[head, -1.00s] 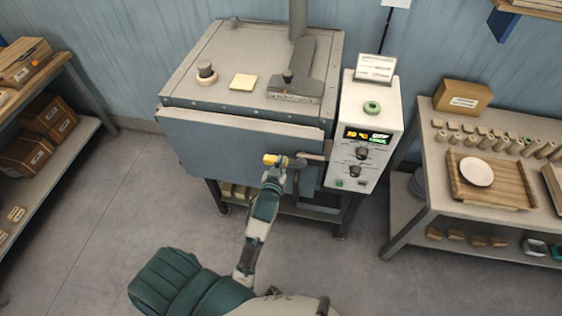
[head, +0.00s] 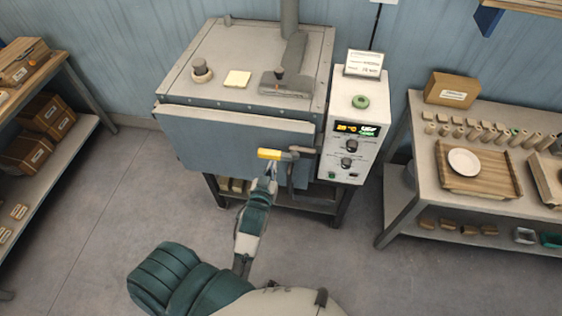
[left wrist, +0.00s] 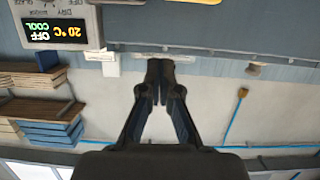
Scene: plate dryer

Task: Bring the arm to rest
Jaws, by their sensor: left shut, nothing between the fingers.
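My left arm reaches from the bottom of the head view toward the front of the dryer (head: 222,134). My left gripper (head: 273,166) is just in front of the door, by a yellow-ended dark handle (head: 269,153); whether they touch I cannot tell. In the left wrist view the two dark fingers (left wrist: 160,68) are together with nothing between them. The door looks shut. The control box (head: 356,125) stands at the dryer's right, its lit display showing also in the wrist view (left wrist: 54,34), upside down, reading 20 °C, OFF, COOL. My right gripper is not in view.
A bench at the right (head: 427,185) holds a wooden tray (head: 495,186) with a white plate (head: 464,162), a cardboard box (head: 451,90) and several small pegs. Shelves with boxes (head: 44,115) stand at the left. The floor (head: 110,220) between is clear.

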